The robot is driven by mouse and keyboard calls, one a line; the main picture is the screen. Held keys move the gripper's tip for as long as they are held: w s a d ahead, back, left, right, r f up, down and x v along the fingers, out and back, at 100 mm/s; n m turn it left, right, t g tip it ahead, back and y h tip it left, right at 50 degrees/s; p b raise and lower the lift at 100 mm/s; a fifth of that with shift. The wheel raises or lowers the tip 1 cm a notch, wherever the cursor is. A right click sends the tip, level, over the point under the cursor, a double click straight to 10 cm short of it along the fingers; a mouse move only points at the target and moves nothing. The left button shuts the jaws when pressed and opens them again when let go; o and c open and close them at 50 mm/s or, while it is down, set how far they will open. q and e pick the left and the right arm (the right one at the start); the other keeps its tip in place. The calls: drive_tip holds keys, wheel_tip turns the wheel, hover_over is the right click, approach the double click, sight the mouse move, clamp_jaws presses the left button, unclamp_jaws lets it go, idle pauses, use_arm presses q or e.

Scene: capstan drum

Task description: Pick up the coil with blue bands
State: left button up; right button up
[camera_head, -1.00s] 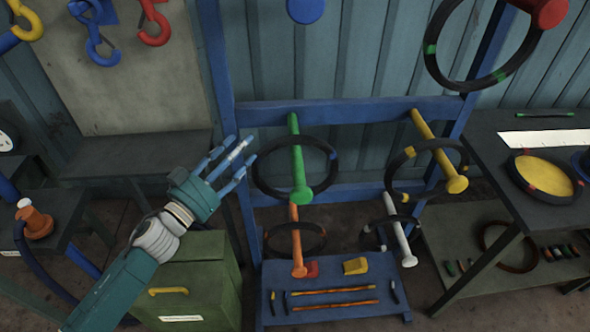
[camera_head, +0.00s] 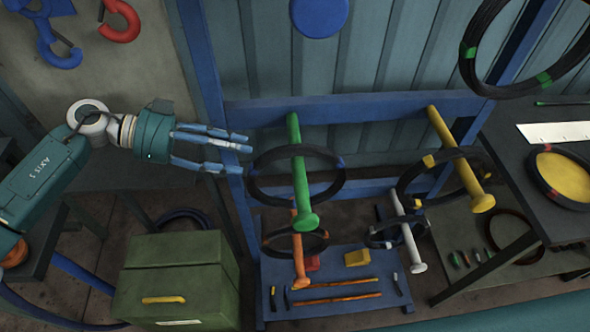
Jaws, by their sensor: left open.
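A black coil with small blue bands (camera_head: 268,199) hangs around the green peg (camera_head: 301,172) on the blue rack. Its bands show at its left and right sides. My left gripper (camera_head: 237,153) is just left of this coil, its fingers spread and pointing right. It is open and empty; I cannot tell whether a fingertip touches the coil. Another dark coil (camera_head: 374,238) hangs on the white peg (camera_head: 408,235); its band colour is hard to make out. My right gripper is out of view.
A coil with yellow bands (camera_head: 407,179) hangs on the yellow peg (camera_head: 460,160). A smaller coil hangs on the orange peg (camera_head: 299,263) below. A blue shelf (camera_head: 330,312) holds rods and blocks. A green box (camera_head: 178,285) stands at lower left, a dark table (camera_head: 500,150) at right.

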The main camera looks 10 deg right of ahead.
sight(273, 153)
use_arm(q)
drive_tip(key=p+x, duration=0.1)
drive_tip(key=x, duration=0.1)
drive_tip(key=p+x, duration=0.1)
drive_tip(key=x, duration=0.2)
drive_tip(key=r+p+x, duration=0.1)
drive_tip(key=x, duration=0.2)
drive_tip(key=shift+d, duration=0.4)
drive_tip(key=shift+d+f, duration=0.15)
drive_tip(key=shift+d, duration=0.1)
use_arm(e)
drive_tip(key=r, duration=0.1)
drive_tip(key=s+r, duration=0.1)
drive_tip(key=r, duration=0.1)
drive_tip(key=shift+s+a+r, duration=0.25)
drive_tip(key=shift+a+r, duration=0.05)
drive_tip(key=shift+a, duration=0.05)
use_arm(q)
drive_tip(key=shift+a, duration=0.1)
drive_tip(key=shift+c, duration=1.1)
clamp_jaws()
drive_tip(key=shift+r, duration=0.2)
drive_tip(key=shift+w, duration=0.1)
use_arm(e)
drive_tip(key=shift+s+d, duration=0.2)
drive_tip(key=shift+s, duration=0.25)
